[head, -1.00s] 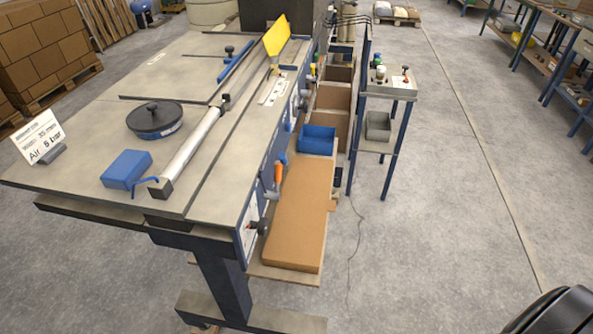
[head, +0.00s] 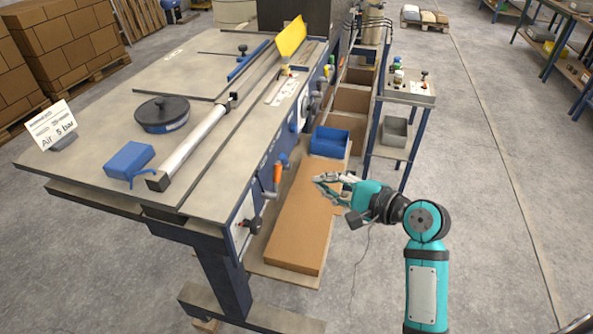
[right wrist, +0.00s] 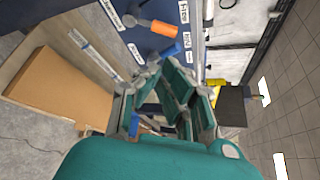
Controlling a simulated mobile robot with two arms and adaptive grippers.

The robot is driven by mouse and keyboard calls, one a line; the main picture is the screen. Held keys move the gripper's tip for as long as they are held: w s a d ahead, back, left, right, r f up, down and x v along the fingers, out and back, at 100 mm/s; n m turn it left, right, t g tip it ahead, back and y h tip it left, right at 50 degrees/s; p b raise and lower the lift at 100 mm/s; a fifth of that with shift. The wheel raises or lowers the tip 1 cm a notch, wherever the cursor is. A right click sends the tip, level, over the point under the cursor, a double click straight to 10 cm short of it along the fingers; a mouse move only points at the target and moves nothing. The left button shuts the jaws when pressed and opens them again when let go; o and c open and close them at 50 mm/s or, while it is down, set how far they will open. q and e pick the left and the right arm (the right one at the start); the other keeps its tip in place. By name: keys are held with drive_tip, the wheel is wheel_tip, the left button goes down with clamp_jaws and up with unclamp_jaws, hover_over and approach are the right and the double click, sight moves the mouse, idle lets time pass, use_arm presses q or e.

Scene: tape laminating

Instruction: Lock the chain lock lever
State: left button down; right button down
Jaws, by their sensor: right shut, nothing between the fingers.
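A lever with an orange handle (head: 277,173) sits on the blue side panel of the machine in the head view. It also shows at the top of the right wrist view (right wrist: 158,27). A small dark handle (head: 253,224) is lower on the same panel, nearer the front. I cannot tell which one is the chain lock lever, as the panel labels are unreadable. My right gripper (head: 317,183) is shut and empty, right of the orange handle and apart from it. It is above the cardboard box, pointing left toward the panel. My left gripper is out of view.
A long cardboard box (head: 300,235) lies on a low shelf beside the panel. A blue bin (head: 329,142) stands behind it. The floor (head: 500,240) on the right is mostly clear.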

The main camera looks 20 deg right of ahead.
drive_tip(key=shift+w, duration=0.1)
drive_tip(key=p+x, duration=0.2)
drive_tip(key=x, duration=0.8)
idle(0.5)
